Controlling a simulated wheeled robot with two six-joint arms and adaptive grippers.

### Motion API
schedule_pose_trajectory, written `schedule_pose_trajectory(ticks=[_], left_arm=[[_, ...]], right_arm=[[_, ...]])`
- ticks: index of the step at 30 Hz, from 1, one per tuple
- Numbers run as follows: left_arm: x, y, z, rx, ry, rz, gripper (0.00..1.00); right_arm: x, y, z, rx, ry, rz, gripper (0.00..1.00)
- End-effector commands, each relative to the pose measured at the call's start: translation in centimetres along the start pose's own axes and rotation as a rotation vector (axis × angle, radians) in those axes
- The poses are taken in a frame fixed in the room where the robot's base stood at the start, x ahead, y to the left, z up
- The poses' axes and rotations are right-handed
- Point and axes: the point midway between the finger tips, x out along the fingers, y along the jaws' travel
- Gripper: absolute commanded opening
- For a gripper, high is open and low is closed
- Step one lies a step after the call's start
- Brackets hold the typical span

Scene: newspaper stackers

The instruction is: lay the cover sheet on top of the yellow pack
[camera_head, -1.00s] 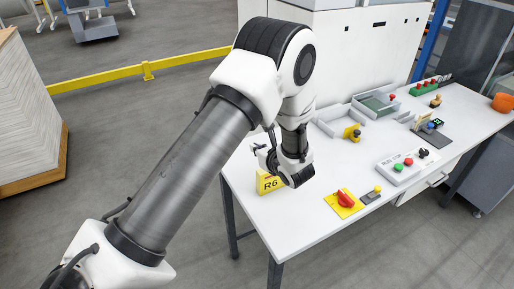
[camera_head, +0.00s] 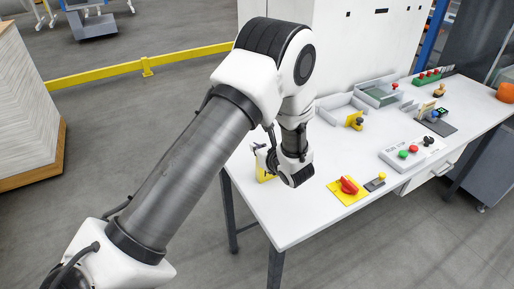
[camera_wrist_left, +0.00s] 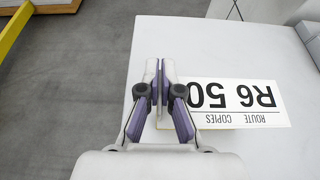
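My left gripper (camera_head: 264,155) is over the near left part of the white table. I see no other yellow pack. My right gripper is not in view.
The white table (camera_head: 290,222) also holds a yellow plate with a red knob (camera_head: 348,186), a button box (camera_head: 410,152) and grey trays (camera_head: 342,106). A stack of sheets (camera_head: 25,110) stands at far left. A yellow rail (camera_head: 110,74) crosses the floor.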

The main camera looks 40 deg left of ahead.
Motion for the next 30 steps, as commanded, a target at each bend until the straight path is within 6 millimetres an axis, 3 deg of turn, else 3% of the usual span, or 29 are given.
schedule_pose_trajectory(ticks=[17,20,30], left_arm=[[0.33,0.0,-0.79,0.0,0.0,0.0,0.0],[0.29,0.0,-0.7,0.0,0.0,0.0,0.34],[0.06,-0.03,-0.69,0.001,0.0,-0.001,0.35]], right_arm=[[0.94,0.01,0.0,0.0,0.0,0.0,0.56],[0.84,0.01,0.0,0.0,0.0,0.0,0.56],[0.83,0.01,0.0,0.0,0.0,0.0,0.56]])
